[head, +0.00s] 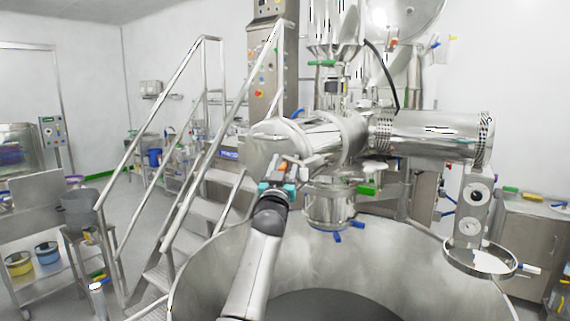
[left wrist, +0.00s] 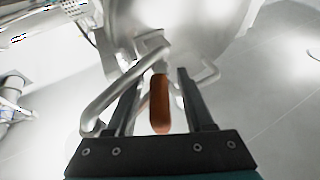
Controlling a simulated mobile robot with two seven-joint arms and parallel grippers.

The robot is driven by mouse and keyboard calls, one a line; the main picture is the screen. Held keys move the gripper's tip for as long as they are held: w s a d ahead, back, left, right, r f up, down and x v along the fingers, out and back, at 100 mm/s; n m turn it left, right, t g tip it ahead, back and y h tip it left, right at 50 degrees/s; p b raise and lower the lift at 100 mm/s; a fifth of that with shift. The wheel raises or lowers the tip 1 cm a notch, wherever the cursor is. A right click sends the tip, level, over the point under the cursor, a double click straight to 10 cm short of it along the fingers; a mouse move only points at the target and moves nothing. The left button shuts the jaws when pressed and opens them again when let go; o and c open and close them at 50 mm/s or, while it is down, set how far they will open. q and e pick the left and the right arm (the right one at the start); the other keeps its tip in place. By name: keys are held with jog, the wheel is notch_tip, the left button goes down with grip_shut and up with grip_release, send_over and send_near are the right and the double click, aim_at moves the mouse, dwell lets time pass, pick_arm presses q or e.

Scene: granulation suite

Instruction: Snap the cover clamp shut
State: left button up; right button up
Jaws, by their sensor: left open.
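The cover clamp shows best in the left wrist view as an orange-brown grip (left wrist: 160,104) on a bent steel lever. Its bracket sits against a rounded steel cover (left wrist: 195,22). In the head view the cover (head: 262,145) closes the near left end of a horizontal steel housing. My left gripper (head: 279,170) is in front of that cover, hiding most of the clamp. In the left wrist view its jaws (left wrist: 158,78) are open, with the orange grip between the two fingers and gaps visible on both sides. My right gripper is not in view.
A large open steel bowl (head: 205,268) lies below the housing. A railed stair (head: 205,183) stands to the left. Steel bars (left wrist: 118,95) pass close beside the left finger. A second steel cylinder (head: 432,130) and a ring holder (head: 480,262) are on the right.

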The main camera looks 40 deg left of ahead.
pick_arm(q)
jog(key=shift+c, duration=0.2)
grip_shut()
dwell(1.1)
